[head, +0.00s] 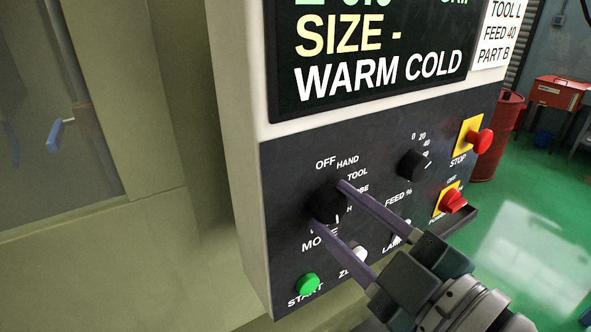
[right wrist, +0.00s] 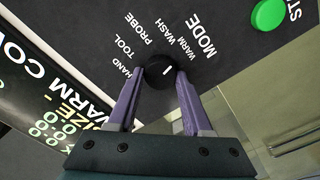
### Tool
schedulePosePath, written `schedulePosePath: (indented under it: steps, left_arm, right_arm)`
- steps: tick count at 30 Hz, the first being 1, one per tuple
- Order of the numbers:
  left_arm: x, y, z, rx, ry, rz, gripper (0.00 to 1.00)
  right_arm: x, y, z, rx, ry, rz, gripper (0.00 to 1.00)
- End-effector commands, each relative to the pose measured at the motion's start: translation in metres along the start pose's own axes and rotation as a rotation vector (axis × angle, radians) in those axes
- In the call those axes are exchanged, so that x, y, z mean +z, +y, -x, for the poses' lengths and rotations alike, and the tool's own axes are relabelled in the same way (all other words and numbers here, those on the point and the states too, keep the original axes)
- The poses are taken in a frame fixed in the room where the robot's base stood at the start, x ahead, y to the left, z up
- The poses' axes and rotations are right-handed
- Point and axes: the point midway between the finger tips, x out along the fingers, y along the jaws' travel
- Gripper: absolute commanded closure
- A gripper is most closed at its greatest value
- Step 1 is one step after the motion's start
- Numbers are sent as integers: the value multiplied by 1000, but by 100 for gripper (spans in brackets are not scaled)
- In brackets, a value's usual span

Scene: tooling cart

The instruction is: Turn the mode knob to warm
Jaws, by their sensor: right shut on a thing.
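The black mode knob (head: 326,201) sits on the dark control panel (head: 375,180), in a ring of labels partly hidden by my fingers. My right gripper (head: 331,207) is shut on it, one purple finger on each side. In the right wrist view the knob (right wrist: 158,66) lies between the fingertips of my right gripper (right wrist: 160,73). A short white mark shows on it, on the side towards the gripper. The labels hand, tool, probe, wash and warm curve around it there. I cannot tell surely which label the mark points at. My left gripper is not in view.
A green start button (head: 308,284), a white button (head: 360,253), a black feed knob (head: 412,164), a red stop button (head: 481,141) and a red switch (head: 453,200) surround the gripper. A display (head: 375,50) is above. Green floor is open at right.

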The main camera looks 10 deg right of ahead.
Motion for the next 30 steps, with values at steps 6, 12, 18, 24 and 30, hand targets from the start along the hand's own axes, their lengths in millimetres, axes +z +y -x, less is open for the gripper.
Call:
schedulePosePath:
  steps: [6,12,18,24,30]
  left_arm:
    - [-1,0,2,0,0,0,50]
    - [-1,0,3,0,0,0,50]
    - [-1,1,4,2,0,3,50]
    - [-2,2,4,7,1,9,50]
    - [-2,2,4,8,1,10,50]
  right_arm:
    - [0,1,0,1,1,-117,100]
    - [0,1,0,1,1,-177,100]
    - [0,1,0,1,1,-198,100]
    - [0,1,0,1,0,-200,100]
    - [0,1,0,1,0,-199,43]
